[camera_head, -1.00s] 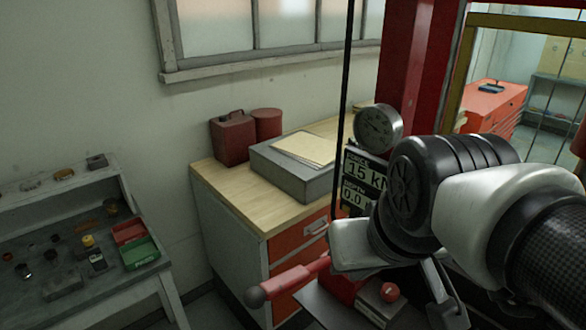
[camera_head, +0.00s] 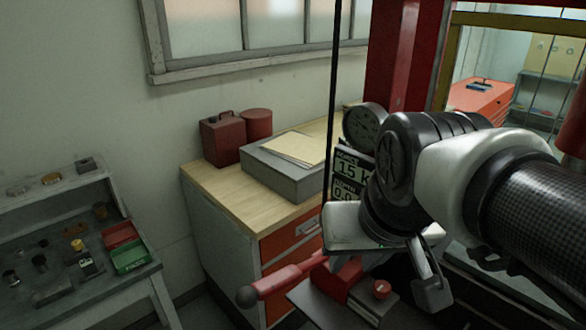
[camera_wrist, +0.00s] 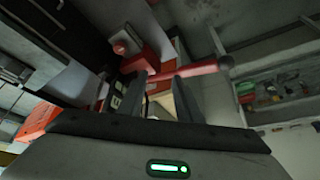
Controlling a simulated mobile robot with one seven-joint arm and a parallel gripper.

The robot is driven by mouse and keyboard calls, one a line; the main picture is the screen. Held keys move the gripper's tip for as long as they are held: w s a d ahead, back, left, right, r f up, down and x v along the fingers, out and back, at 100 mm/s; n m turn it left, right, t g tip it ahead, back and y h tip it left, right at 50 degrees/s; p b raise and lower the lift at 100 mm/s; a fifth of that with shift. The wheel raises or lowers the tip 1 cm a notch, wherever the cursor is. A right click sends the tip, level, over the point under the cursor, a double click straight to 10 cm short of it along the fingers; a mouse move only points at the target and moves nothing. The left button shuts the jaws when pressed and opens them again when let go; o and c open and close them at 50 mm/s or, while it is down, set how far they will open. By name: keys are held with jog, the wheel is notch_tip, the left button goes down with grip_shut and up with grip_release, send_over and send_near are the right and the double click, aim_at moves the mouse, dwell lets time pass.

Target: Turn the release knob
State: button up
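A small round red knob (camera_head: 381,289) sits on a grey block in front of the red press; I take it for the release knob. In the wrist view a red knob (camera_wrist: 120,47) shows on a pale block, above and left of the fingers. My gripper (camera_wrist: 158,84) is open, with two dark fingers apart and no object held between them. In the head view my gripper (camera_head: 428,275) hangs above and right of the knob, apart from it. Its fingertips are only partly visible there.
A red lever (camera_head: 290,280) with a dark ball end juts out left of the knob; it crosses beyond the fingers in the wrist view (camera_wrist: 195,69). A round gauge (camera_head: 362,124) and a display (camera_head: 352,165) stand behind my wrist. A wooden-topped cabinet (camera_head: 225,188) stands behind.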

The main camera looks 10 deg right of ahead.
jog(key=o, duration=0.4)
jog(key=w+d+f+m+g+b, duration=0.1)
jog(key=w+d+m+g, duration=0.1)
jog(key=w+d+m, duration=0.4)
jog(key=shift+w+g, duration=0.3)
jog(key=shift+g, duration=0.1)
jog(key=m+g+b, duration=0.1)
jog(key=m+g, duration=0.1)
jog(key=m, duration=0.4)
send_over(382, 286)
notch_tip(382, 286, down, 4)
jog(key=r, duration=0.1)
notch_tip(382, 286, down, 18)
jog(key=shift+r, duration=0.2)
jog(key=c, duration=1)
